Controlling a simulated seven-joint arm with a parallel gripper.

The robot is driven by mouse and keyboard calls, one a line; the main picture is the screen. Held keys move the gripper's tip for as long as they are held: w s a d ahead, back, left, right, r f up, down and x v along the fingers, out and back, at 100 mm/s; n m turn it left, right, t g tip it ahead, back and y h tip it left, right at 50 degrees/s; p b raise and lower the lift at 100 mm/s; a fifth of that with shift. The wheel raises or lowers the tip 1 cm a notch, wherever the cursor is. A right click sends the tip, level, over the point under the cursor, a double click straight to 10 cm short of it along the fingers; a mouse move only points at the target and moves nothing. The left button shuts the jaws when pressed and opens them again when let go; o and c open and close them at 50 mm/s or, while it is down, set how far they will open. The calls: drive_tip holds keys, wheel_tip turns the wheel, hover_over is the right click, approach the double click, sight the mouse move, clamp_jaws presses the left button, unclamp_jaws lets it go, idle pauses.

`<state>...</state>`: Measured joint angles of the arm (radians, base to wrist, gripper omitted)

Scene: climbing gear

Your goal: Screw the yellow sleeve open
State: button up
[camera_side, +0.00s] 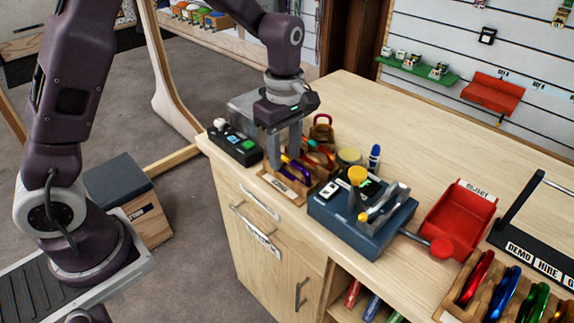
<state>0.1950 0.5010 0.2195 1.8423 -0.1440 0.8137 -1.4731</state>
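A purple carabiner (298,173) sits in a wooden rack (284,189) near the left front edge of the counter. A small yellow part (285,158), which looks like its sleeve, shows at the carabiner's upper left. My gripper (284,161) points straight down over the rack. Its two grey fingers are apart, one on each side of the yellow part. A gap shows between the fingers. I cannot tell whether either finger touches the sleeve. The fingers hide part of the carabiner and of the rack behind them.
A black box (236,146) with buttons stands left of the rack. A blue fixture (350,226) with a yellow knob (357,175) and metal lever stands right. Beyond it are a red tray (458,222) and coloured carabiners (503,295). The counter's back (400,125) is clear.

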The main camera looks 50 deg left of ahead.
sight(288, 156)
drive_tip(key=shift+s, duration=0.4)
drive_tip(key=shift+f, duration=0.2)
drive_tip(key=shift+f, duration=1.25)
drive_tip(key=shift+w, duration=0.8)
